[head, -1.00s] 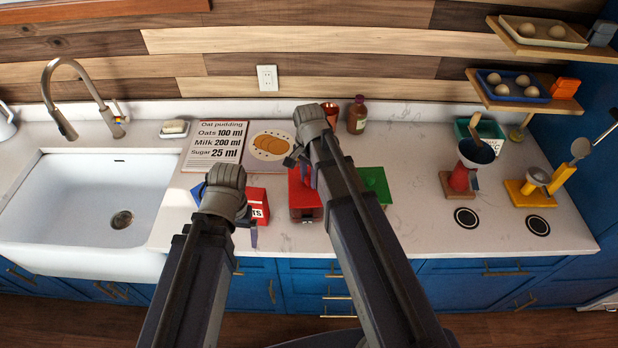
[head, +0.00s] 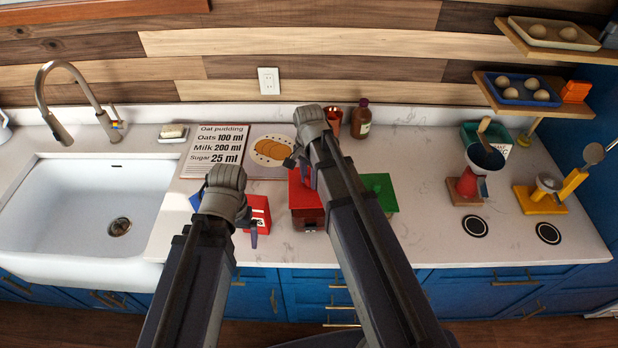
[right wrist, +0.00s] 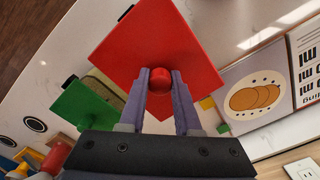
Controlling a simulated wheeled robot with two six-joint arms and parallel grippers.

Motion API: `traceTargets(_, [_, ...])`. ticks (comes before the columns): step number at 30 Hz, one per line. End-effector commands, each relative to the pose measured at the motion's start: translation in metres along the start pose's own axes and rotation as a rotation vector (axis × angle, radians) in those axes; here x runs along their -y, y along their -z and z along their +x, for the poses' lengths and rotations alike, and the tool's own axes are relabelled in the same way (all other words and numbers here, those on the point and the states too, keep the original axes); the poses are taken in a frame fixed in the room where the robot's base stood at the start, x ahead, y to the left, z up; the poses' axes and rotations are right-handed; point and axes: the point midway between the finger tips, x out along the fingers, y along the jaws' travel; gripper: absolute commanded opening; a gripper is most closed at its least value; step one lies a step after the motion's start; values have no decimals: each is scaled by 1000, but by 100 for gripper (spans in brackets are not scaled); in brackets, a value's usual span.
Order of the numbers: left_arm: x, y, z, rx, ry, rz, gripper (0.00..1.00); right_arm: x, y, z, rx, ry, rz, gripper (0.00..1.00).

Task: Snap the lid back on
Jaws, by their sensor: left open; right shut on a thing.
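My right gripper (right wrist: 160,80) is shut on the round red knob of a square red lid (right wrist: 150,40). In the head view the red lid (head: 299,196) shows beside my right arm, above a brown-red canister (head: 309,221). My arm hides part of both, and I cannot tell whether the lid touches the canister. My left gripper (head: 247,228) is open beside a red carton (head: 261,208) with white lettering, partly hidden by my wrist.
A green-lidded canister (head: 381,187) stands just right of my right arm. A recipe board (head: 213,152), copper cup (head: 332,118) and brown bottle (head: 361,118) stand behind. The sink (head: 80,205) is left. The counter front is clear between canisters and burner rings.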

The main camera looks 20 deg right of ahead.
Motion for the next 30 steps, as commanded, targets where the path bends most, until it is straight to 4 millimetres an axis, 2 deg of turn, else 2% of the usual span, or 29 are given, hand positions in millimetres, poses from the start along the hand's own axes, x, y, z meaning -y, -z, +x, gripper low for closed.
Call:
traceTargets(1, [-1, 1, 10, 0, 0, 1, 94, 0, 0, 10, 0, 0, 0, 0])
traceTargets(3, [-2, 1, 17, 0, 1, 3, 94, 0, 0, 17, 0, 0, 0, 0])
traceTargets(12, [-4, 2, 40, 0, 2, 9, 94, 0, 0, 40, 0, 0, 0, 0])
traceTargets(30, [-4, 2, 41, 0, 2, 10, 94, 0, 0, 41, 0, 0, 0, 0])
